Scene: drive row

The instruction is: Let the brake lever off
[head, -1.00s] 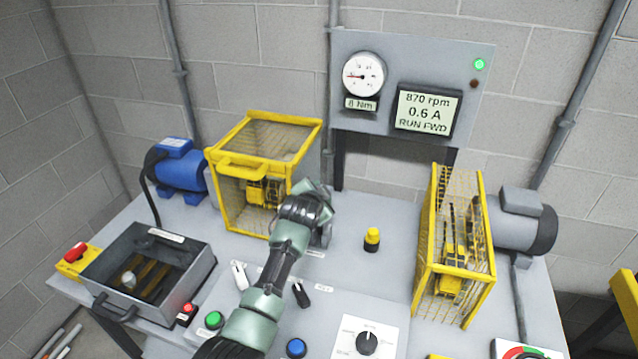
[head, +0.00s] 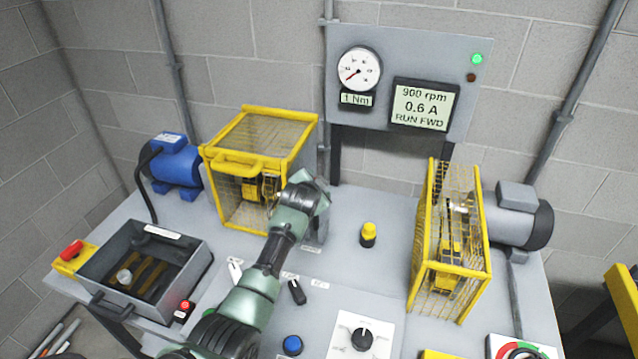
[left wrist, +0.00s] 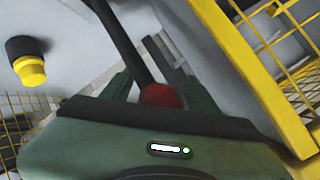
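The brake lever (left wrist: 124,42) shows in the left wrist view as a dark rod with a red knob (left wrist: 160,95). The knob lies between the two green fingers of my left gripper, close to the palm. The fingers stand apart, with a gap visible on the knob's left side. In the head view my left gripper (head: 312,200) is beside the left yellow cage and hides the lever. The torque dial (head: 359,69) reads 1 Nm. The display (head: 424,105) reads 900 rpm, 0.6 A, RUN FWD. My right gripper is not in view.
The left yellow guard cage (head: 222,190) is close beside my left gripper. A yellow-topped black button (head: 368,235) stands to its right. The right cage (head: 418,255) and grey motor (head: 515,215) are farther right. A grey open box (head: 192,285) sits at left.

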